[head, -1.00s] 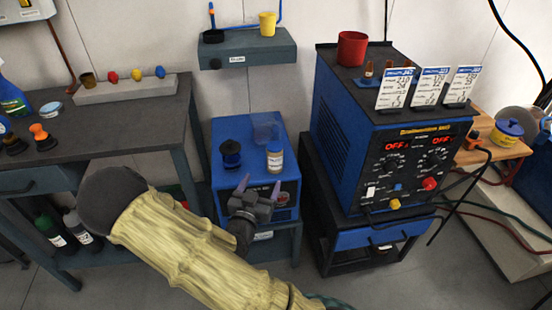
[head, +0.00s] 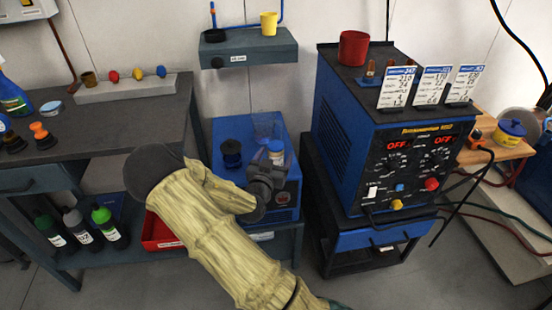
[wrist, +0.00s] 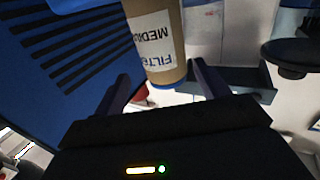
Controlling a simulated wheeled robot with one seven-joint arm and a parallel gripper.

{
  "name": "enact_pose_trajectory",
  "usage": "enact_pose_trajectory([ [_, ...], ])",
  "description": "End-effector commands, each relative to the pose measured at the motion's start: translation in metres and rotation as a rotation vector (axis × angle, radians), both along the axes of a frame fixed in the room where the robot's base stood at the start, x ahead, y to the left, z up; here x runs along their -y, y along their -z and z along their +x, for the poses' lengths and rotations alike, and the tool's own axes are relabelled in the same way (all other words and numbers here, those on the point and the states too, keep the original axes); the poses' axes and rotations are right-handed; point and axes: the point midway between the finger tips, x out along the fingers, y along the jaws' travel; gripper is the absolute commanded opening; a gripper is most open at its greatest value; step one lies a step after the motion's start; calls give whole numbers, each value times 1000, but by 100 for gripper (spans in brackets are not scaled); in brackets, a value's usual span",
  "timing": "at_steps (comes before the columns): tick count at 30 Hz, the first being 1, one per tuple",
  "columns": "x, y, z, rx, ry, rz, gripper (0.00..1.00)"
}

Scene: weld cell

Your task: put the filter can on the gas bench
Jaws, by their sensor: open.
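The filter can (head: 277,157), tan with a white label and a blue cap, stands on the blue box-shaped machine (head: 222,186). The wrist view shows the can (wrist: 160,50) close up, its label partly reading "FILT" and "MEDI". My gripper (head: 267,168) is at the near side of the can and hides its lower part. In the wrist view my gripper (wrist: 160,75) is open, with one finger on each side of the can. I cannot tell whether either finger touches it. No label that I can read marks the gas bench; a dark workbench (head: 125,105) stands at left.
A wall shelf (head: 246,53) with a yellow cup is behind. A large blue welder (head: 335,100) with upright cards is close at right. Bottles and a red bin (head: 160,233) are below the workbench.

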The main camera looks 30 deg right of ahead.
Motion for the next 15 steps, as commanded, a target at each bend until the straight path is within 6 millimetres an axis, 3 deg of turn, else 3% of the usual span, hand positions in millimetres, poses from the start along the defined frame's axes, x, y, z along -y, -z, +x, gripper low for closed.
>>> enact_pose_trajectory([
  [7, 3, 1, 5, 1, 0, 0, 74],
  [15, 24, 3, 36, 2, 1, -1, 74],
])
